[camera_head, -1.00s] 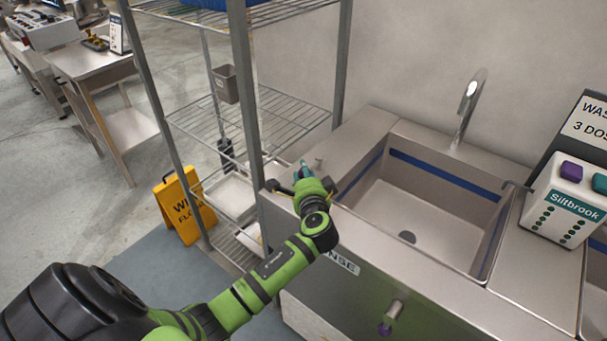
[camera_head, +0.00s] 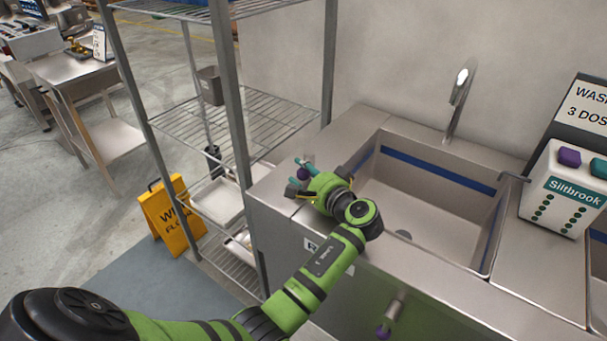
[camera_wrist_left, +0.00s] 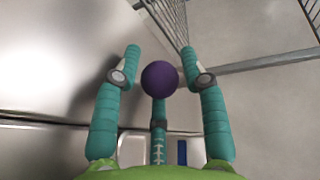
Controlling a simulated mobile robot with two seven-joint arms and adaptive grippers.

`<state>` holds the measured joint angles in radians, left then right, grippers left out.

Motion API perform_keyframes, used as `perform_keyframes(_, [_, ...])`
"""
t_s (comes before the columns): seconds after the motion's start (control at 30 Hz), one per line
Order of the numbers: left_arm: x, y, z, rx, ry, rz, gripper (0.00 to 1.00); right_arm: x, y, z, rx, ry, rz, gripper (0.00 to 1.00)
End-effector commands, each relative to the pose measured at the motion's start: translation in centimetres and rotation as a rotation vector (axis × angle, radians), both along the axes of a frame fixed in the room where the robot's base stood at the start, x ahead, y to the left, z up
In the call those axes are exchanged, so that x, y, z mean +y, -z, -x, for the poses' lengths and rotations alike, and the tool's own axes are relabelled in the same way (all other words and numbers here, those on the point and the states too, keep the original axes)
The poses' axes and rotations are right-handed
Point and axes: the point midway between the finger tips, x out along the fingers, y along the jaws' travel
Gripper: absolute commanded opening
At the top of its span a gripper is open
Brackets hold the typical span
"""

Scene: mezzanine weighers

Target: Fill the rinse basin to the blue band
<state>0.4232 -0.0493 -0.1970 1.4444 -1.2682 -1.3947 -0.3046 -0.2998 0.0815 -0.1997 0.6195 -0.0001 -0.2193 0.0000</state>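The rinse basin (camera_head: 423,205) is a steel sink with a blue band (camera_head: 440,170) around its inner wall. A purple ball knob (camera_head: 303,174) is on the counter left of the basin. My left gripper (camera_head: 297,177) is open around this knob. In the left wrist view the knob (camera_wrist_left: 160,78) sits between the teal fingertips, with a gap on each side. My right gripper is out of view.
A wire shelf rack (camera_head: 240,110) stands close left of the sink. A yellow wet-floor sign (camera_head: 170,215) is on the floor. A Siltbrook dispenser (camera_head: 566,188) stands right of the basin. A pipe with a purple end (camera_head: 383,331) projects from the sink front.

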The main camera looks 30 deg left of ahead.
Motion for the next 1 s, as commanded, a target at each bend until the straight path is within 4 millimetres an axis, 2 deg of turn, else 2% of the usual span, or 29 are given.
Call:
perform_keyframes(0.27, [-0.7, -0.1, 0.3, -0.001, 0.002, -0.001, 0.42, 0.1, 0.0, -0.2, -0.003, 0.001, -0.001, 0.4])
perform_keyframes(0.6, [-5.4, -1.1, 2.6, 0.0, 0.002, 0.002, 0.42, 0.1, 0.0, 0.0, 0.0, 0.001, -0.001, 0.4])
perform_keyframes(0.7, [-6.2, -1.3, 3.1, 0.001, 0.001, 0.0, 0.42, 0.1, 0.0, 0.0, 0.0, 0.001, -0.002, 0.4])
perform_keyframes(1.0, [-6.6, -1.5, 3.3, 0.0, 0.0, 0.0, 0.42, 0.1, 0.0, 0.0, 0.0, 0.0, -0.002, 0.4])
